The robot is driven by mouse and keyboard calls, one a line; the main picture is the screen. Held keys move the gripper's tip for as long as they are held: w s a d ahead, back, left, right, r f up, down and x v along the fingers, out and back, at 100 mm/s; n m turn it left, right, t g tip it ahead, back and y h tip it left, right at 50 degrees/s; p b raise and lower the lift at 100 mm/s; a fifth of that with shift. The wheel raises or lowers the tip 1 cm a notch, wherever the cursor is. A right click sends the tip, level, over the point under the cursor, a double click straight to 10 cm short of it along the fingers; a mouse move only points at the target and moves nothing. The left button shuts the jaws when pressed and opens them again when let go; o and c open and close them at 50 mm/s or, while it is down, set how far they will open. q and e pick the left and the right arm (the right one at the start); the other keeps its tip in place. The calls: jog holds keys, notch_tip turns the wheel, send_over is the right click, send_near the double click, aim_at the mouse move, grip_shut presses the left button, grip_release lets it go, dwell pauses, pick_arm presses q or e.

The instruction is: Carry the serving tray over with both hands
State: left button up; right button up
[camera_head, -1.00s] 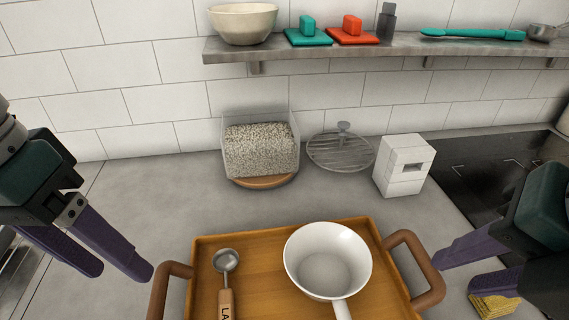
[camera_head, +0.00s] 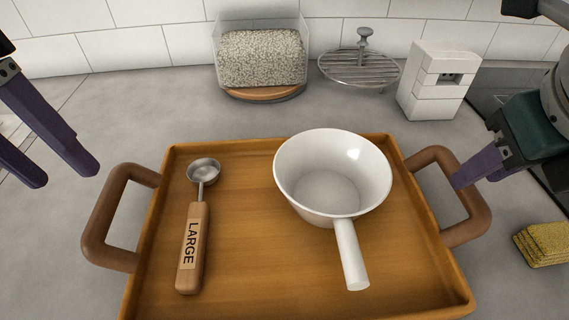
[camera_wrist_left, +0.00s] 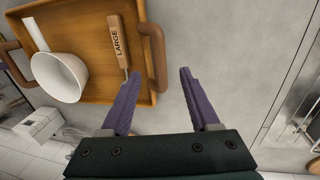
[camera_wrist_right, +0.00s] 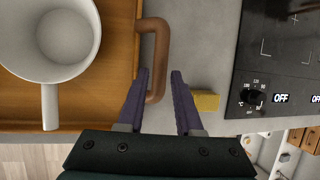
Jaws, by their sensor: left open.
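The wooden serving tray (camera_head: 250,285) lies on the grey counter. Its left handle (camera_head: 97,220) and right handle (camera_head: 478,215) are brown loops. On it are a white pan (camera_head: 330,190) and a metal scoop with a wooden grip marked LARGE (camera_head: 193,250). My left gripper (camera_head: 72,172) is open and empty, above and left of the left handle; its wrist view (camera_wrist_left: 161,74) shows that handle beside one finger. My right gripper (camera_wrist_right: 160,74) has its fingers on both sides of the right handle's outer bar; whether they press on it is unclear.
A yellow sponge (camera_head: 545,243) lies right of the right handle. A dark cooktop (camera_wrist_right: 285,60) is further right. Counter left of the tray is clear.

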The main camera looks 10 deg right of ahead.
aim_at(98, 204)
pick_arm(q)
jog(key=f, duration=0.2)
jog(key=d+f, duration=0.1)
jog(key=f, duration=0.5)
jog(key=shift+d+f, duration=0.1)
jog(key=shift+d, duration=0.25)
pick_arm(e)
jog(key=x, duration=0.8)
jog(key=shift+d+f, duration=0.1)
jog(key=shift+f, duration=0.05)
pick_arm(q)
jog(key=c, duration=0.5)
pick_arm(e)
jog(key=c, duration=0.5)
pick_arm(q)
grip_shut()
pick_arm(e)
grip_shut()
